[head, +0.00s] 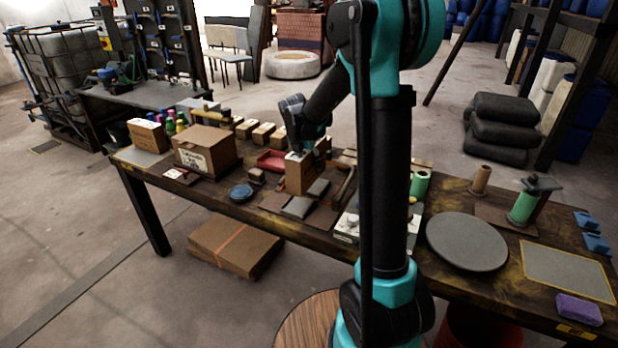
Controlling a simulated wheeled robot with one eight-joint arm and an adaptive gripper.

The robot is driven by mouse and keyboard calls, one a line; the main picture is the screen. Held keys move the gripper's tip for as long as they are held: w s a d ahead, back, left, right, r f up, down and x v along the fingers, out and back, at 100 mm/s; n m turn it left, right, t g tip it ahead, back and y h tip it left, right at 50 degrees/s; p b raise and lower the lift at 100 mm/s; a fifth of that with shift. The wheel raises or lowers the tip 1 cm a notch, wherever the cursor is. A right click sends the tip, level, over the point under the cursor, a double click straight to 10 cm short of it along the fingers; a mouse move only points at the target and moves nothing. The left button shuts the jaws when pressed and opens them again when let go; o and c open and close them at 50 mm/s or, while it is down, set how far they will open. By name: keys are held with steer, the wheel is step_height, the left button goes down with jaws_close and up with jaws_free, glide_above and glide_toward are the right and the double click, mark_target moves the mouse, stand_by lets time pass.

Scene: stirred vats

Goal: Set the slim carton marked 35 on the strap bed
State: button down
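A slim upright brown carton (299,175) is near the middle of the dark table, with small dark print on its front that is too small to read. My gripper (306,148) is at the top of this carton, coming down from behind it. Its fingertips are mostly hidden, so I cannot tell whether they grip the carton. Flat brown and grey pads (297,207) lie in front of and beside the carton and may be the strap bed; I cannot tell for sure. Whether the carton's base touches the surface is unclear.
A larger printed carton (206,150) and a smaller box (147,135) stand to the left. A red tray (272,160) and a dark blue disc (241,192) are nearby. A grey round plate (466,241) and green spools (522,207) are on the right. My arm blocks part of the table.

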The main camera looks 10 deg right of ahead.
steer(key=shift+f, duration=3.1)
steer(key=c, duration=0.6)
jaws_free()
